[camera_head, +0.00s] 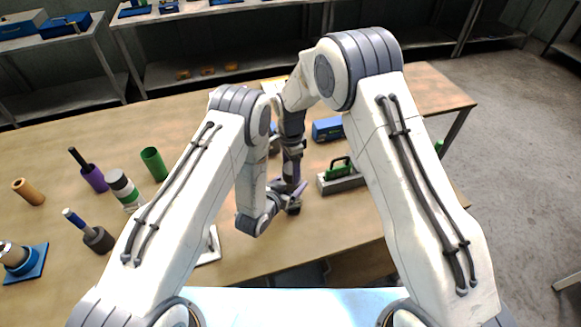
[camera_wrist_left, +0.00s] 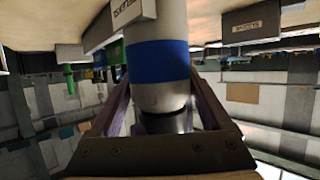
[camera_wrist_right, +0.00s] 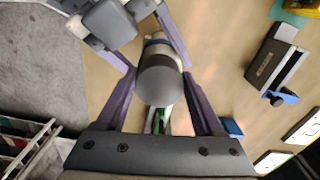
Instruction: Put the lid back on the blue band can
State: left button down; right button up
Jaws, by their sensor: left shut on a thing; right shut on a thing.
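The blue band can (camera_wrist_left: 158,62) is a pale cylinder with a wide blue band. It fills the middle of the left wrist view between the fingers of my left gripper (camera_wrist_left: 163,98), which is shut on it. My right gripper (camera_wrist_right: 160,78) is shut on the dark grey round lid (camera_wrist_right: 160,82). The can's pale body and blue band (camera_wrist_right: 158,42) show just behind the lid. I cannot tell whether lid and can touch. In the head view my right gripper (camera_head: 291,186) points down close to the left one above the table, and can and lid are mostly hidden there.
The wooden table (camera_head: 200,125) holds a green tube (camera_head: 153,163), a green-banded can (camera_head: 123,188), a purple holder (camera_head: 93,177) and a brown cylinder (camera_head: 28,191) at left. A green clamp on a grey block (camera_head: 342,178) and a blue box (camera_head: 327,129) stand right of my grippers.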

jog(key=shift+f, duration=0.2)
jog(key=o, duration=1.3)
notch_tip(320, 180, up, 12)
jog(key=shift+r, duration=0.1)
pick_arm(q)
grip_release()
